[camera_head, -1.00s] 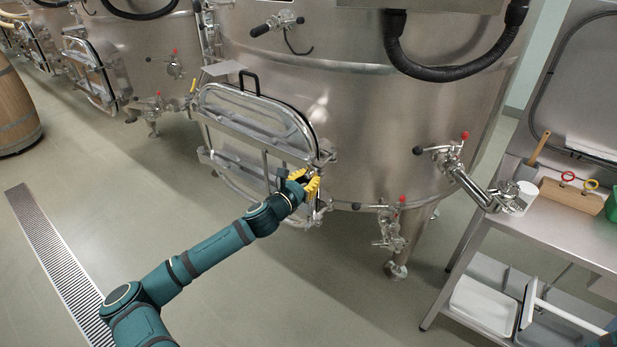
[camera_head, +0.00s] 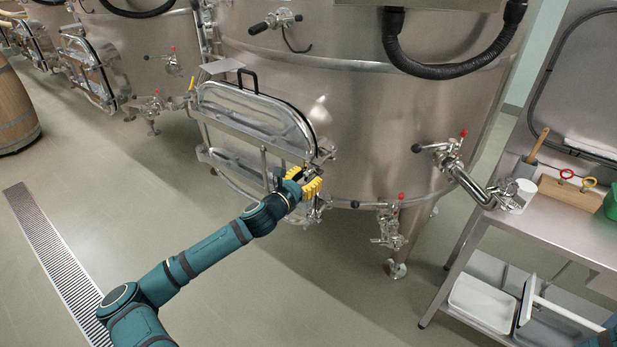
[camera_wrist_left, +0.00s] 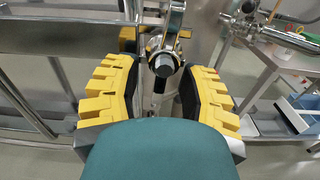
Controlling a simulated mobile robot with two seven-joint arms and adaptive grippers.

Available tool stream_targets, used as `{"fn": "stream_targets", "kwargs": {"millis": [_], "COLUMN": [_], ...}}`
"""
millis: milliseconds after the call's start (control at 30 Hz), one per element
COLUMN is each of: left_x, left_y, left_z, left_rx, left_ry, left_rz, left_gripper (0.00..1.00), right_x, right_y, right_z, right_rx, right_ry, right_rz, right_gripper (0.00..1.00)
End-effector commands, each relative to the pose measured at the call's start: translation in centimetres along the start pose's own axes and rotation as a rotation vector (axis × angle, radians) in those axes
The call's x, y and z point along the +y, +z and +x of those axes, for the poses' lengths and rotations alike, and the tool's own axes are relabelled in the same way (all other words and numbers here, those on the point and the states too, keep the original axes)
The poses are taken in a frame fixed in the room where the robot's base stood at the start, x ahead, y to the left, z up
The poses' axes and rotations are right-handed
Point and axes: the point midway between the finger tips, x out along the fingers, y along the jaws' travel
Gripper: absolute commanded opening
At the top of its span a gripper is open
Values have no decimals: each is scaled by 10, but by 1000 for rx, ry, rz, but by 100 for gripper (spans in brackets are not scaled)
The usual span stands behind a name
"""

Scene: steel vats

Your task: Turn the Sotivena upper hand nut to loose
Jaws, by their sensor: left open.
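The hatch (camera_head: 250,103) with a shiny oval door and metal crossbars is on the front of the large steel vat (camera_head: 365,120). My left gripper (camera_head: 303,180), with yellow finger pads, is at the hatch's right edge. In the left wrist view its fingers (camera_wrist_left: 161,72) are spread apart. A hand nut with a dark rounded end (camera_wrist_left: 163,64) shows between them near the tips, with gaps visible on both sides. I see no grip on it. In the head view the gripper largely hides this nut. My right gripper is out of view.
A valve with a red knob (camera_head: 390,220) hangs low right of the hatch. Another valve and pipe (camera_head: 460,170) stick out farther right. A steel table (camera_head: 570,232) with a brush and white cup stands at right.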

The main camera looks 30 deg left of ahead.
Motion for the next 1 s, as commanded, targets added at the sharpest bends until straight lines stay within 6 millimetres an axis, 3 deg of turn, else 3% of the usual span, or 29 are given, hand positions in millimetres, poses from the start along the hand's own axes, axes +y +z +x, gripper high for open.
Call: {"fn": "stream_targets", "kwargs": {"millis": [500, 700, 1000], "left_x": [1, 0, 0], "left_y": [0, 0, 0], "left_z": [-94, -111, -113], "left_rx": [0, 0, -1], "left_ry": [2, 0, -1], "left_rz": [0, 0, 1], "left_gripper": [41, 41, 41], "right_x": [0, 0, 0], "right_y": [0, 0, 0], "right_z": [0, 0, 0], "right_rx": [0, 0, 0], "right_ry": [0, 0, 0], "right_rz": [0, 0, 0], "right_gripper": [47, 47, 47]}}
